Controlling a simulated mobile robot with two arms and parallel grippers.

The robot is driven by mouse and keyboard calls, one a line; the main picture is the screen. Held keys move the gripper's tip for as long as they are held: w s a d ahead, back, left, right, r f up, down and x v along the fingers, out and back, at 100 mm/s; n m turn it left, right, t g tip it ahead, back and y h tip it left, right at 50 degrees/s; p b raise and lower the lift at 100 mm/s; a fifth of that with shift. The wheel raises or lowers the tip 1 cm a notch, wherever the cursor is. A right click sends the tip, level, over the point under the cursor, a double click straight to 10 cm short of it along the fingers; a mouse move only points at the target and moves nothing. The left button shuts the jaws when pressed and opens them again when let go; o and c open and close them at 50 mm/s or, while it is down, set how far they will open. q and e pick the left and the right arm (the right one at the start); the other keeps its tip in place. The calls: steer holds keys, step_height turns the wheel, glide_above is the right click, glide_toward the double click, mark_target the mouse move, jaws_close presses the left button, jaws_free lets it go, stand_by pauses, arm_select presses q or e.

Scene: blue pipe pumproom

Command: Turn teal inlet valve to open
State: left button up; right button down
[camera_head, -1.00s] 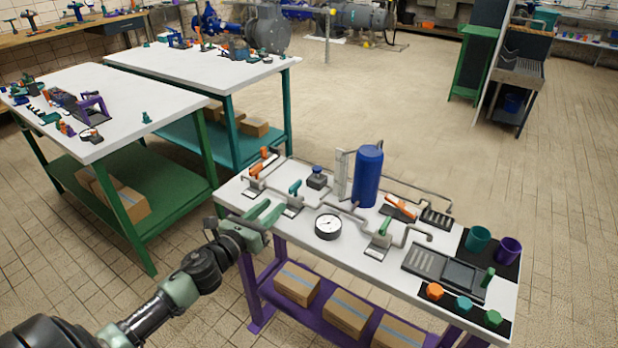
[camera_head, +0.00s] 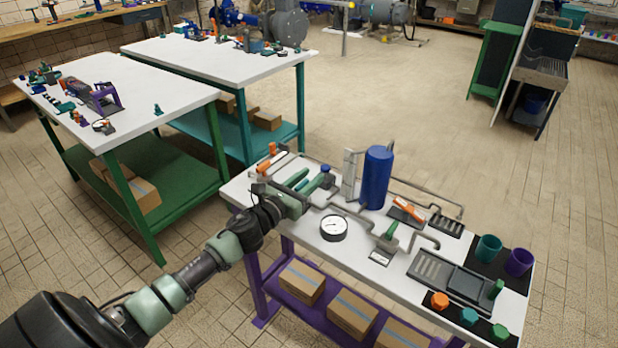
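My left gripper (camera_head: 314,177) reaches in over the far left part of the white-topped bench (camera_head: 238,190). Its two green fingers are spread apart, with a gap between them. They are over the spot of the small teal-handled valve on the pipework. The gripper covers most or all of that valve, so I cannot tell its handle's angle or whether the fingers touch it. A round white gauge (camera_head: 333,228) lies to the right of the gripper. My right gripper is not in view.
A blue tank (camera_head: 376,178) stands behind the gauge. A green-handled valve (camera_head: 391,230) and an orange-handled valve (camera_head: 409,208) are further right. An orange handle (camera_head: 264,166) is left of the gripper. Teal (camera_head: 488,248) and purple (camera_head: 518,262) cups stand at the right end.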

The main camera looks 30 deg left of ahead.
arm_select(q)
jaws_close()
steer(key=shift+n+y, duration=0.3)
steer(key=shift+y, duration=0.1)
steer(key=n+y, duration=0.1)
steer(key=y+p, duration=0.1)
steer(key=y, duration=0.1)
steer(key=shift+w+a+n, duration=0.1)
steer(key=shift+a+n, duration=0.1)
steer(key=shift+n, duration=0.2)
steer(key=n+y, duration=0.1)
steer(key=y, duration=0.1)
steer(key=n+g+y, duration=0.1)
steer(key=shift+a+n+y, duration=0.35)
steer(key=shift+n+y, duration=0.05)
steer(key=y, duration=0.1)
steer(key=n+g+y, duration=0.2)
steer(key=shift+s+a+y+p, duration=0.25)
steer(key=shift+a+y+p, duration=0.05)
steer(key=shift+s+a+n+g+y, duration=0.15)
steer(key=shift+a+n+g+y, duration=0.05)
steer(key=shift+n+g+y, duration=0.65)
steer(key=shift+s+a+n+g+y, duration=0.1)
steer(key=shift+a+n+g+y, duration=0.05)
steer(key=shift+n+g+y, duration=0.7)
